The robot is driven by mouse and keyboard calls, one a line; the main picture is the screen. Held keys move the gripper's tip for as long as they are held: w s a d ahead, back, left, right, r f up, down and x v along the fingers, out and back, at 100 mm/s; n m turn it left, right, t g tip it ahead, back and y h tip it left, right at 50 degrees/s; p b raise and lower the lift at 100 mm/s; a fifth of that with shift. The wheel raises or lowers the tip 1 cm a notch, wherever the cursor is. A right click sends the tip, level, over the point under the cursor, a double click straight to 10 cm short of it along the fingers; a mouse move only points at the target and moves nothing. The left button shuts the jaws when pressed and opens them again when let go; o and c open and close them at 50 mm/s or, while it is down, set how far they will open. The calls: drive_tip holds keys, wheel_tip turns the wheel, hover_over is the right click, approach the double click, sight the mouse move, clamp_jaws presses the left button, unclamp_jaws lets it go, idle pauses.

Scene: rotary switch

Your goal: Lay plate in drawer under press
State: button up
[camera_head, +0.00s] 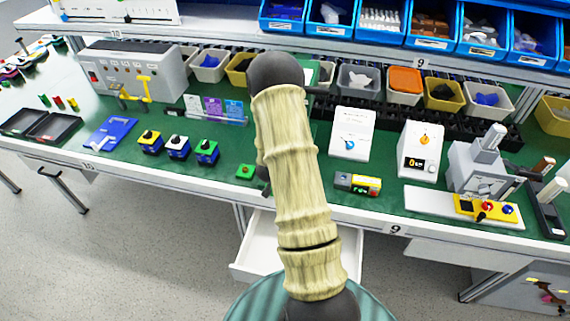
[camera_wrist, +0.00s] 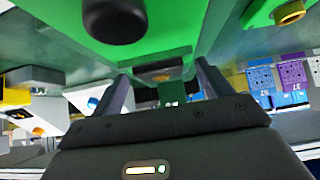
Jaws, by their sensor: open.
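A white drawer (camera_head: 256,243) stands open below the front edge of the green-topped bench; my arm hides part of it. No plate can be made out for certain in either view. A grey upright machine on a white base (camera_head: 478,165), at the right of the bench in the head view, may be the press. My gripper (camera_wrist: 160,85) is open in the wrist view, its two dark fingers apart. A green body with a black round knob (camera_wrist: 115,20) is close in front of it. In the head view my arm hides the gripper.
White instruments (camera_head: 351,135) stand to the right. Bins line the back. The floor (camera_head: 140,255) at front left is clear.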

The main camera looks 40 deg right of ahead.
drive_tip(key=c, duration=1.2)
drive_tip(key=shift+o, duration=0.2)
drive_tip(key=shift+r, duration=0.1)
wheel_tip(320, 180, up, 10)
